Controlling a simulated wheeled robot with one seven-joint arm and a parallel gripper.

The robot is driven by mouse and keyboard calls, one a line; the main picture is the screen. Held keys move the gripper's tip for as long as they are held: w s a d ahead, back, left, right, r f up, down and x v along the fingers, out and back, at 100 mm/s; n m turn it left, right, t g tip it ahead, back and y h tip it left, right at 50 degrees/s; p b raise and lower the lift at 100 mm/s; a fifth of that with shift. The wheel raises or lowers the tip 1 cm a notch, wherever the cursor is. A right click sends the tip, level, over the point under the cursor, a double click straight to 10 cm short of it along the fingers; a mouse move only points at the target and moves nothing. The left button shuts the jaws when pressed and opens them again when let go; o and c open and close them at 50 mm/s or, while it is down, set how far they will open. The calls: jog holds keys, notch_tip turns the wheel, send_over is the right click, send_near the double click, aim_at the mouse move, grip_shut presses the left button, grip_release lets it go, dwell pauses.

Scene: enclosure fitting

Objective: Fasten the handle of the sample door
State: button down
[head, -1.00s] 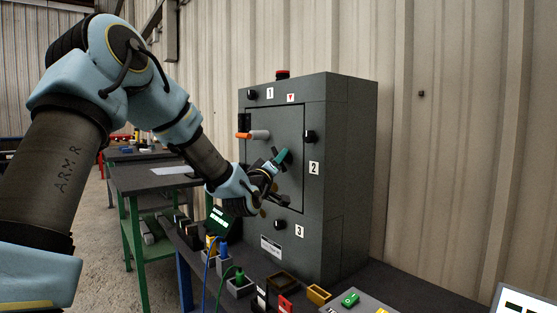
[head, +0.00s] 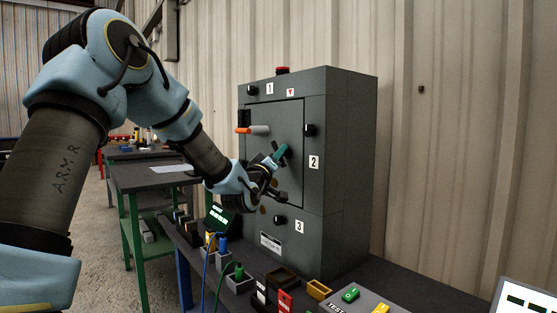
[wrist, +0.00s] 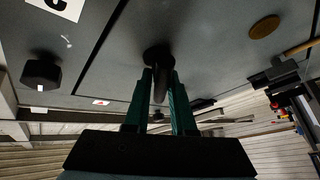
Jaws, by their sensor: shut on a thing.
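The sample door (head: 262,165) is the grey front panel of a dark grey cabinet (head: 345,160) and looks closed in its frame. A dark handle (wrist: 159,86) stands out from the panel on a round black base in the wrist view. My gripper (head: 279,153) has green fingers and is shut on this handle, one finger on each side in the wrist view (wrist: 160,95). In the head view my wrist and fingers hide most of the handle. Black knobs sit on the frame near labels 1 (head: 252,90), 2 (head: 309,130) and 3 (head: 281,219).
A green-framed table (head: 150,180) stands at left. A corrugated wall is behind.

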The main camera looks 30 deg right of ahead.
jog(key=m+h+b, duration=0.1)
jog(key=m+b, duration=0.1)
jog(key=b, duration=0.1)
jog(key=f+m+g+h+b, duration=0.1)
jog(key=m+b, duration=0.1)
jog(key=b, duration=0.1)
jog(key=shift+w+a+h, duration=0.1)
jog(key=shift+h, duration=0.2)
jog(key=m+g+h+b, duration=0.1)
jog(key=m+b, duration=0.1)
jog(key=m+g+h+b, duration=0.1)
jog(key=m+b, duration=0.1)
jog(key=shift+r, duration=0.1)
jog(key=shift+r+m+g+h+b, duration=0.2)
jog(key=shift+m+g+h+b, duration=0.45)
jog(key=shift+m+b, duration=0.75)
jog(key=shift+r+m+g, duration=0.1)
jog(key=shift+m+g, duration=0.15)
jog(key=shift+m, duration=0.15)
jog(key=c, duration=0.8)
grip_release()
jog(key=v, duration=1)
jog(key=shift+a+f, duration=0.25)
